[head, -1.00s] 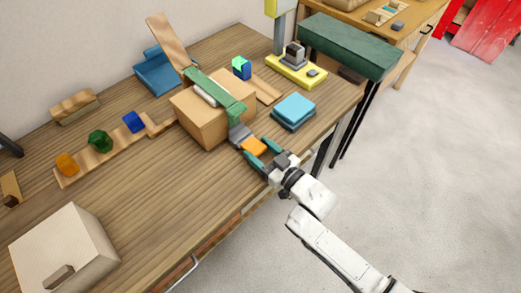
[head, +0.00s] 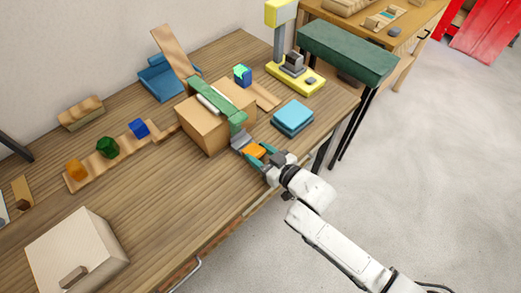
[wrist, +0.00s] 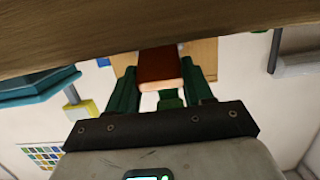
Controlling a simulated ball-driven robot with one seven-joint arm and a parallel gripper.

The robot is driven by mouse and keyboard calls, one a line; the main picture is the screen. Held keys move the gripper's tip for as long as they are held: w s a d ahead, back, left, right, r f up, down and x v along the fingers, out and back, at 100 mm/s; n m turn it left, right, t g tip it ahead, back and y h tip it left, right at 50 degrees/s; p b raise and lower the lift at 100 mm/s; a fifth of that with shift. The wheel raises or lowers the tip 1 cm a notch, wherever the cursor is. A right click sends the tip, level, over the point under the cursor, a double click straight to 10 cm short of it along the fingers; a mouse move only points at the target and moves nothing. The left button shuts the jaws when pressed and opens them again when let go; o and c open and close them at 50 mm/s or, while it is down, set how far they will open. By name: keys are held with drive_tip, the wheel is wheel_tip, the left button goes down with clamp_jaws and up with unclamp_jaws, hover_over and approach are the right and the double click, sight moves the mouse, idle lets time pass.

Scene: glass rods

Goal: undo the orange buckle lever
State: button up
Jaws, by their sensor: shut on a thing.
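The orange buckle lever (head: 253,150) sticks out at the front of a grey metal buckle (head: 241,140), at the near end of a green strap (head: 222,106). The strap runs over a cardboard-brown box (head: 206,134) on the wooden table. My gripper (head: 259,153) is at the near table edge with its teal fingers on either side of the lever, shut on it. In the wrist view, the lever (wrist: 158,68) looks dark red-brown and sits between the green fingers. The contact faces are partly hidden.
A wooden strip with colored blocks (head: 107,160) lies left, and a pale box (head: 78,250) is at the near left. Bare tabletop lies between.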

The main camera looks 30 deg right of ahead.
sight(254, 151)
drive_tip(key=shift+w+a+r+g+h+p, duration=0.1)
drive_tip(key=shift+w+r+g+h+p, duration=0.05)
drive_tip(key=shift+r+g+p, duration=0.3)
drive_tip(key=shift+w+a+r+g+h+p, duration=0.1)
drive_tip(key=shift+w+r+g+h+p, duration=0.05)
drive_tip(key=shift+r+g+p, duration=0.3)
drive_tip(key=g, duration=0.1)
drive_tip(key=w+g, duration=0.1)
drive_tip(key=r+g+h+p, duration=0.1)
drive_tip(key=shift+w+a+g, duration=0.2)
drive_tip(key=shift+a+g, duration=0.05)
drive_tip(key=shift+g, duration=0.05)
drive_tip(key=w+g, duration=0.1)
drive_tip(key=g, duration=0.1)
drive_tip(key=w+r+g+h, duration=0.1)
drive_tip(key=shift+a+r+g, duration=0.1)
drive_tip(key=shift+a+g, duration=0.1)
drive_tip(key=shift+g, duration=0.2)
drive_tip(key=shift+w+a+g+h, duration=0.2)
drive_tip(key=shift+w+g+h, duration=0.4)
drive_tip(key=shift+g, duration=0.6)
drive_tip(key=o, duration=1)
drive_tip(key=shift+o, duration=0.2)
